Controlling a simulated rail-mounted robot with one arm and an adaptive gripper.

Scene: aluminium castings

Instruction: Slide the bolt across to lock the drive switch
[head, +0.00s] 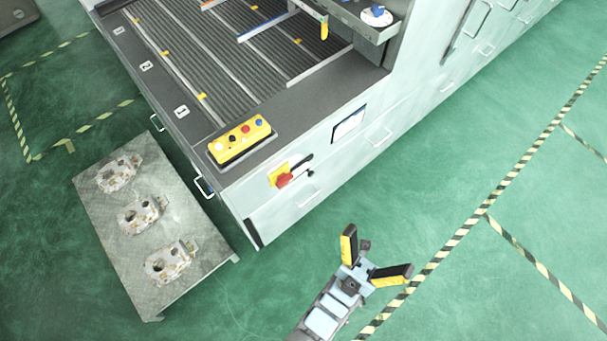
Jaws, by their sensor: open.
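The drive switch (285,180) is a red rotary handle on a yellow plate, on the pale side wall of the machine near its front corner. A dark bolt (301,162) with a pale part shows right beside it; its exact position is too small to tell. My gripper (379,251) has yellow and black fingers spread wide. It is open and empty, below and to the right of the switch in the picture, over the green floor and apart from the machine.
A yellow button box (240,140) sits on the machine's corner above the switch. Wall handles (380,136) stick out nearby. A metal table (110,216) with several castings stands at the left. The floor between my gripper and the wall looks clear.

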